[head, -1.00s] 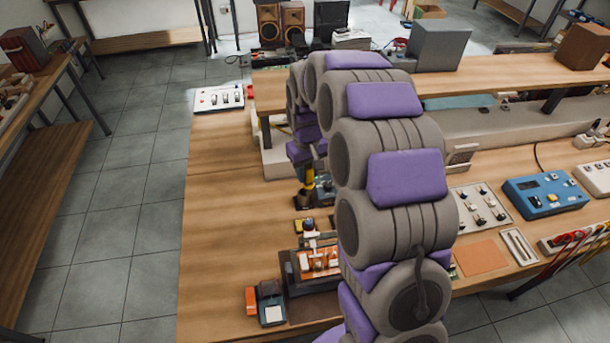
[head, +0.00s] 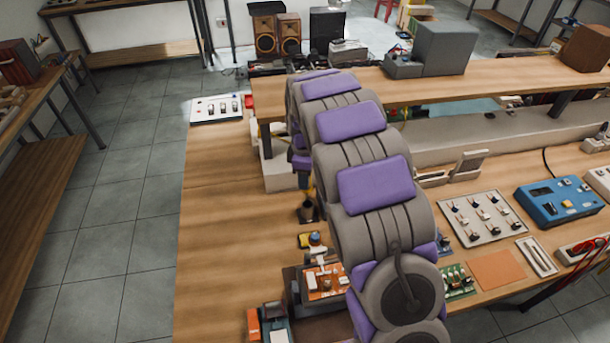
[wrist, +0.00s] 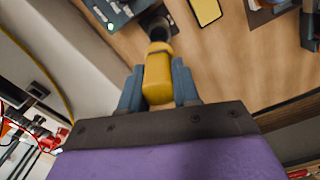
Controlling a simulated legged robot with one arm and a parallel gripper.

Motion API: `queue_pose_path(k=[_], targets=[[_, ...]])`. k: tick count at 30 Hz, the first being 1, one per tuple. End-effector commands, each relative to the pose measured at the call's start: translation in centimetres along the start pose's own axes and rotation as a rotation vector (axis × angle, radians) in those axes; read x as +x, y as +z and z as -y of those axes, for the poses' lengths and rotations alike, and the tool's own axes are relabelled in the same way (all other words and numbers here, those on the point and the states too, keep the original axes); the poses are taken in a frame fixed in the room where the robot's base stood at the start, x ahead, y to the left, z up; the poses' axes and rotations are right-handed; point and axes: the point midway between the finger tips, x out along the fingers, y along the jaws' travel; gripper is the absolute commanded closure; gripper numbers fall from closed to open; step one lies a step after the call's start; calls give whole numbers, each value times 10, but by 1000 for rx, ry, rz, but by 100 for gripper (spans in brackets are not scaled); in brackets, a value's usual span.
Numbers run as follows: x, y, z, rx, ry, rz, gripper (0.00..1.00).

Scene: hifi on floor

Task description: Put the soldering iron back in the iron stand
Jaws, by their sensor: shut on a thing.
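My gripper (wrist: 157,84) is shut on the yellow handle of the soldering iron (wrist: 158,72) in the wrist view. The iron points away from the gripper, toward the top of the picture. A dark round part (wrist: 156,27) shows at its far end; I cannot tell whether it belongs to the iron or to the stand. A dark teal unit (wrist: 112,12) lies just left of that end. In the head view my arm hides most of the gripper, and a small yellow and dark patch shows beside it. I cannot clearly make out the iron stand.
A yellow, dark-edged pad (wrist: 206,10) lies right of the iron's far end. The head view shows an orange circuit board (head: 325,282), a blue instrument (head: 558,201) and a raised shelf (head: 490,80) behind. The bench's left part (head: 215,220) is clear.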

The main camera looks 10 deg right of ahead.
Motion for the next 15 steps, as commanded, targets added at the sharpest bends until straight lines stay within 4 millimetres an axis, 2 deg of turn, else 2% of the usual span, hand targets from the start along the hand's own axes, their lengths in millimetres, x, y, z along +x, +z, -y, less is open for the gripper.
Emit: queue_pose_path(k=[15], targets=[[30, -1, 2, 4, -5, 4, 93]])
